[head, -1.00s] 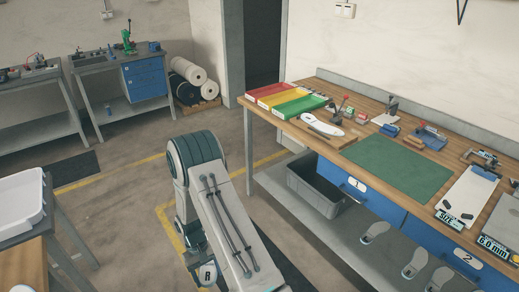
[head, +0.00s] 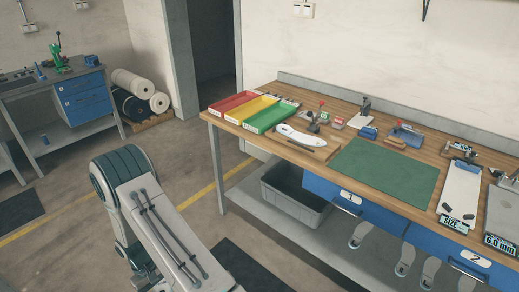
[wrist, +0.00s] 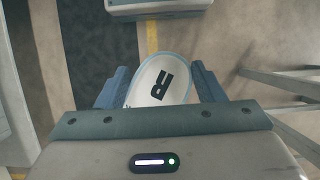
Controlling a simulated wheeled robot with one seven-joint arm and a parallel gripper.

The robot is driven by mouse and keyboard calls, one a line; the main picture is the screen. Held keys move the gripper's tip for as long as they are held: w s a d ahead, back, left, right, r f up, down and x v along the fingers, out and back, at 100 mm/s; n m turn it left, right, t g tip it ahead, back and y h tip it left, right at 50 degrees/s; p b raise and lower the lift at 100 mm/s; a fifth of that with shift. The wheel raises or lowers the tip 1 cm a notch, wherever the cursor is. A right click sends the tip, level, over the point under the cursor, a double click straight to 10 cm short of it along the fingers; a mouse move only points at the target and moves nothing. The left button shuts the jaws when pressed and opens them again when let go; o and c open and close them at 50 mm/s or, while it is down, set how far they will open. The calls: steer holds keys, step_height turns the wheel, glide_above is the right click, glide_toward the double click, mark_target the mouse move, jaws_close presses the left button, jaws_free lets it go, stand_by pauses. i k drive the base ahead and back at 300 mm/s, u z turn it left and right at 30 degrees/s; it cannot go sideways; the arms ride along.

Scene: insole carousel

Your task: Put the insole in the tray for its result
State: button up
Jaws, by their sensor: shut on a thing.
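My gripper (wrist: 161,86) is shut on a pale insole (wrist: 160,80) with a thin blue edge and a dark "R" on it. The insole sits between the two blue fingers, above the floor. In the head view neither the gripper nor this insole shows; only part of my arm does. A red tray (head: 232,101), a yellow tray (head: 252,108) and a green tray (head: 272,117) lie side by side at the bench's left end. I see nothing lying in them. Their labels are too small to read.
On the wooden bench (head: 400,160) a white insole-shaped piece (head: 300,136) lies right of the trays. Further right are a green mat (head: 385,175), a size board (head: 460,188) and a display reading 6.0 mm (head: 500,243). A grey bin (head: 295,200) stands below. Floor before the bench is open.

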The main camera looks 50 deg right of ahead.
mark_target(270, 119)
steer(key=u, duration=0.05)
steer(key=i, duration=2.45)
steer(key=z, duration=2.4)
